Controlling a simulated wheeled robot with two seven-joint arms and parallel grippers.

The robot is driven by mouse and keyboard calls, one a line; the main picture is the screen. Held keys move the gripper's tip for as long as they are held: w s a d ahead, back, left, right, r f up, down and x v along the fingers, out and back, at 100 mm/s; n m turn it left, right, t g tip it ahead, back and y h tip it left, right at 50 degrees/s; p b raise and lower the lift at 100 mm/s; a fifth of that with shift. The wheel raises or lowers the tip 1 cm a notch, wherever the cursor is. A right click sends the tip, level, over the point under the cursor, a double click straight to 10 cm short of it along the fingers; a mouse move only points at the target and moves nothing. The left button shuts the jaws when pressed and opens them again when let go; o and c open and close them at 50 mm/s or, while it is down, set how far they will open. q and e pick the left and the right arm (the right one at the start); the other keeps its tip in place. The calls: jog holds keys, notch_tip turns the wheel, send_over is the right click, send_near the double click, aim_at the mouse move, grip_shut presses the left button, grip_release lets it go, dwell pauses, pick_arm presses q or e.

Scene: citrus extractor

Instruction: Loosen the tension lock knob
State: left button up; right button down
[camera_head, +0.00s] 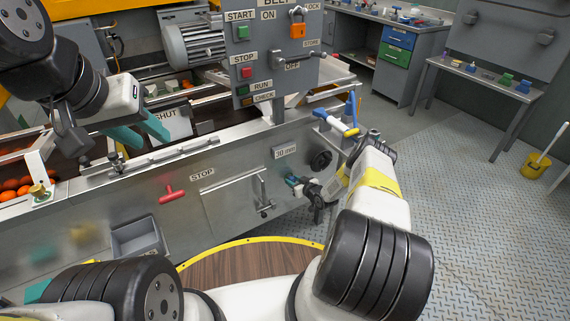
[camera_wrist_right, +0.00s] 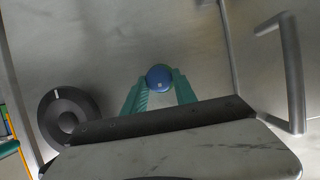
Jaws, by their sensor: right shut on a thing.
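The tension lock knob is a small round blue knob on the steel front panel. In the right wrist view the knob (camera_wrist_right: 158,77) sits between the tips of my teal right gripper fingers (camera_wrist_right: 159,88), which are shut on it. In the head view my right gripper (camera_head: 293,182) is at the panel below the "30 mm" label, and its fingers largely hide the knob. My left gripper (camera_head: 141,132) is above the machine's front rail, with its teal fingers apart and nothing visible between them.
A black handwheel (camera_head: 321,160) is just up and right of the knob. A door with a bar handle (camera_head: 263,193) is to its left, and a red T-handle (camera_head: 172,194) further left. The control panel (camera_head: 268,50) rises behind. Open floor lies to the right.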

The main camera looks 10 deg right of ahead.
jog(key=n+t+h, duration=0.1)
jog(key=n+h, duration=0.1)
jog(key=n, duration=0.2)
jog(key=n+t+h, duration=0.1)
jog(key=n+t, duration=0.1)
jog(key=n, duration=0.3)
jog(key=a+f+n+t+h, duration=0.1)
jog(key=n+t+h, duration=0.1)
jog(key=n, duration=0.2)
jog(key=shift+s+n+h, duration=0.15)
jog(key=shift+n+h, duration=0.15)
jog(key=shift+n, duration=0.1)
dwell(0.5)
dwell(0.6)
jog(key=c, duration=1)
grip_release()
jog(key=shift+s, duration=0.1)
jog(key=s, duration=0.7)
jog(key=shift+s+a, duration=0.15)
jog(key=shift+s, duration=0.1)
